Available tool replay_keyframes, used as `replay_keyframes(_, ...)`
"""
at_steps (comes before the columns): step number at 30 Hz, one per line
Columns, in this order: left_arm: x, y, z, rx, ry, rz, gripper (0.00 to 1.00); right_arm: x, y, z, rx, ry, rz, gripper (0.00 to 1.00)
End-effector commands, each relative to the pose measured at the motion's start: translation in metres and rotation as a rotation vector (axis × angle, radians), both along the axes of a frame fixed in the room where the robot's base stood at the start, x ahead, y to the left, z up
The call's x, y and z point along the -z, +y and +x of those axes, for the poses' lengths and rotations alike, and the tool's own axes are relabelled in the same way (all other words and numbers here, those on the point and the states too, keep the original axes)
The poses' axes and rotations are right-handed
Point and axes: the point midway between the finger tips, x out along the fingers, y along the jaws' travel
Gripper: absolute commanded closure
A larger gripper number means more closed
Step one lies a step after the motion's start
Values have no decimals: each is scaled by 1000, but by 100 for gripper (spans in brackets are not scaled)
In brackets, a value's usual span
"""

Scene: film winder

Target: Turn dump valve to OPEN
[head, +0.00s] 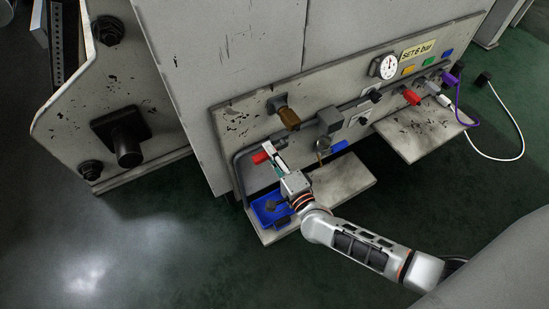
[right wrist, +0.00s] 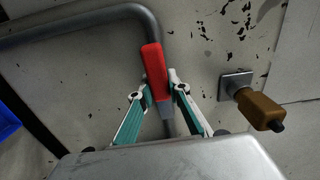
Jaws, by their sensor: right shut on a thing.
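A red lever handle (head: 260,158), apparently the dump valve's, sits on the grey pipe (head: 240,178) at the panel's lower left. In the right wrist view the red handle (right wrist: 154,70) lies over the upright run of pipe, nearly in line with it and slightly tilted. My right gripper (head: 271,152) is shut on this handle. In the wrist view its fingertips (right wrist: 157,83) press on both sides of the handle's lower part. The handle's base is partly hidden, and no OPEN mark is readable. My left gripper is out of view.
A brown-handled knob (head: 288,117) juts out beside the pipe. A blue tray (head: 265,212) sits on the ledge below. Farther right are a grey block (head: 329,120), a gauge (head: 388,67), a SET 6 bar label (head: 418,50) and another red handle (head: 411,97).

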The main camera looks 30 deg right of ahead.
Motion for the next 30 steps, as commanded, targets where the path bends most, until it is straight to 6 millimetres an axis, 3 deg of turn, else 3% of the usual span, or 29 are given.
replay_keyframes(20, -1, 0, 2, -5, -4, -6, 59, -3, 1, 8, -1, 2, 70, 100)
replay_keyframes(21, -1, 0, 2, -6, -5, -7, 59, -4, 1, 8, -1, 2, 71, 78)
replay_keyframes(23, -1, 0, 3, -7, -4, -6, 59, -4, 1, 8, -1, 2, 70, 65)
replay_keyframes(30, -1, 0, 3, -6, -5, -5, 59, -3, 1, 8, -1, 2, 67, 65)
